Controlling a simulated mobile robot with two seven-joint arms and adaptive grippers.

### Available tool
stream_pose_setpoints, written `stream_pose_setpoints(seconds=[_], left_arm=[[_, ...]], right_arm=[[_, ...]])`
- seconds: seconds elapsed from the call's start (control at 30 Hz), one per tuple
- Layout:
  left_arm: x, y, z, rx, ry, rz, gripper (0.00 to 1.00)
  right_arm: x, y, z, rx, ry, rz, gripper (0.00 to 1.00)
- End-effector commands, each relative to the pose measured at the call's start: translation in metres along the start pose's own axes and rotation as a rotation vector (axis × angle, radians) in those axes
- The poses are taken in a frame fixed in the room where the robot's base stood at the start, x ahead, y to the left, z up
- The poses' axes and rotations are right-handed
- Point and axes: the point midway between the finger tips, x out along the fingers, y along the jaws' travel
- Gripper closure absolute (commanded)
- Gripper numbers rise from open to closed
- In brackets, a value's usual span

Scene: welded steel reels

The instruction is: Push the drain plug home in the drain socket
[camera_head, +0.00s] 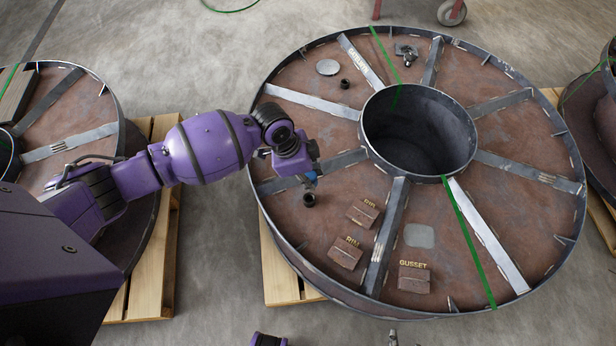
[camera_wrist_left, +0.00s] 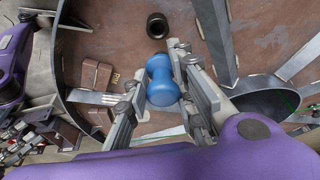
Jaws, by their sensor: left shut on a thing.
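The drain plug (camera_wrist_left: 162,82) is a blue, waisted piece with rounded ends. My left gripper (camera_wrist_left: 166,95) is shut on its sides in the left wrist view. In the head view this gripper (camera_head: 308,178) hangs over the left part of the large reel, and only a little blue of the plug (camera_head: 309,176) shows. The drain socket, a short dark ring (camera_head: 309,199), stands on the rusty reel face just below the plug in the picture. A dark open ring also shows in the left wrist view (camera_wrist_left: 157,25), apart from the plug.
The reel (camera_head: 530,212) has raised spokes, an upright rim and an open hub (camera_head: 420,130). A second dark ring (camera_head: 345,84) sits farther back. Labelled rusty blocks (camera_head: 345,253) lie nearer the front. Another reel (camera_head: 75,110) stands at left.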

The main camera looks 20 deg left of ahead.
Motion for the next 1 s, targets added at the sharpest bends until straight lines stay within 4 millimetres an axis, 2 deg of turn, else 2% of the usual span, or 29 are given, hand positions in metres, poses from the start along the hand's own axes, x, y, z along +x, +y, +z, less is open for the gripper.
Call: stream_pose_setpoints(seconds=[0.3,0.7,1.0], left_arm=[[-0.001,-0.003,0.004,0.069,0.007,0.050,1.00],[0.037,-0.001,0.014,0.067,0.009,0.053,1.00],[0.051,-0.002,0.018,0.069,0.008,0.050,1.00]], right_arm=[[0.002,0.000,0.014,-0.001,-0.023,0.000,0.61],[0.013,-0.003,0.029,-0.002,-0.039,-0.006,0.61],[0.019,-0.006,0.029,-0.003,-0.036,-0.011,0.61]])
